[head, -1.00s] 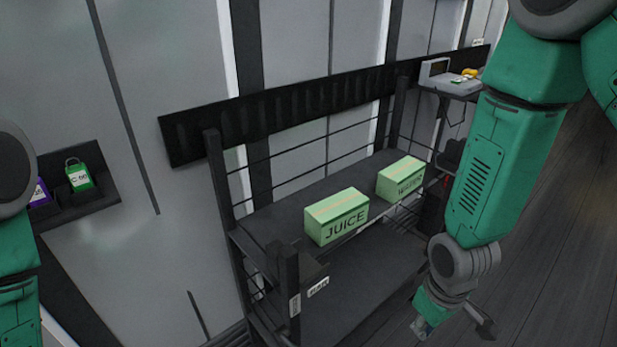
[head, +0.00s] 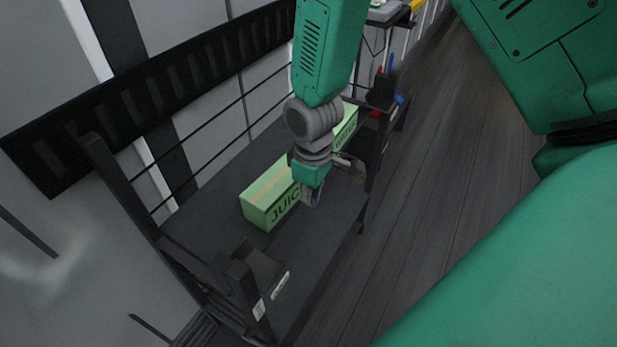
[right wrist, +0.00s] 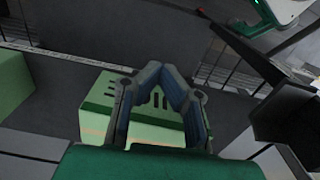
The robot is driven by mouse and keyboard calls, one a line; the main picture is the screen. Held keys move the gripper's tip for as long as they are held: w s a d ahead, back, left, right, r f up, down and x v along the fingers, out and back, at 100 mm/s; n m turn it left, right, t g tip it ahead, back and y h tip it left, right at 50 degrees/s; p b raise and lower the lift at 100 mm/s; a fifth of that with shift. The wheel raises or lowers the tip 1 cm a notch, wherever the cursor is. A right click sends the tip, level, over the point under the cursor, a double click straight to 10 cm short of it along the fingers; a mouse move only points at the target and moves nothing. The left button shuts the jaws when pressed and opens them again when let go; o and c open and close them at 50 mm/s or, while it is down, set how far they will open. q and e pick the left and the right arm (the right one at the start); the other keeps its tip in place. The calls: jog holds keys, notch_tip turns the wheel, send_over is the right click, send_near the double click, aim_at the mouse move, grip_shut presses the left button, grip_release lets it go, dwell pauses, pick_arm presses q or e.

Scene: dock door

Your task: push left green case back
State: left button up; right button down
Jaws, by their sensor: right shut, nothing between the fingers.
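The left green case (head: 265,197), marked JUICE, sits on the shelf deck, with its right part hidden behind my right gripper. My right gripper (head: 314,200) is shut and empty, at the front side of this case near its right end. I cannot tell whether it touches. In the right wrist view the shut fingers (right wrist: 165,72) show in front of a light green case (right wrist: 97,122) with dark markings. Another green case (head: 347,125) stands farther right on the shelf, partly behind my right arm. My left gripper is out of view.
The dark shelf rack (head: 215,205) has corner posts, thin back rails and a small label holder (head: 265,270) at the near end. Bare deck lies in front of the JUICE case. A stand with tools (head: 385,90) is beyond the rack. Open floor (head: 430,180) lies to the right.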

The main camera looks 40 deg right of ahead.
aim_at(295, 196)
jog(key=shift+w+a+f, duration=0.3)
jog(key=shift+w, duration=0.3)
jog(key=shift+w+a+f, duration=0.25)
jog(key=shift+w+a, duration=0.05)
jog(key=shift+w, duration=0.25)
jog(key=shift+w+a+f, duration=0.3)
jog(key=shift+w, duration=0.3)
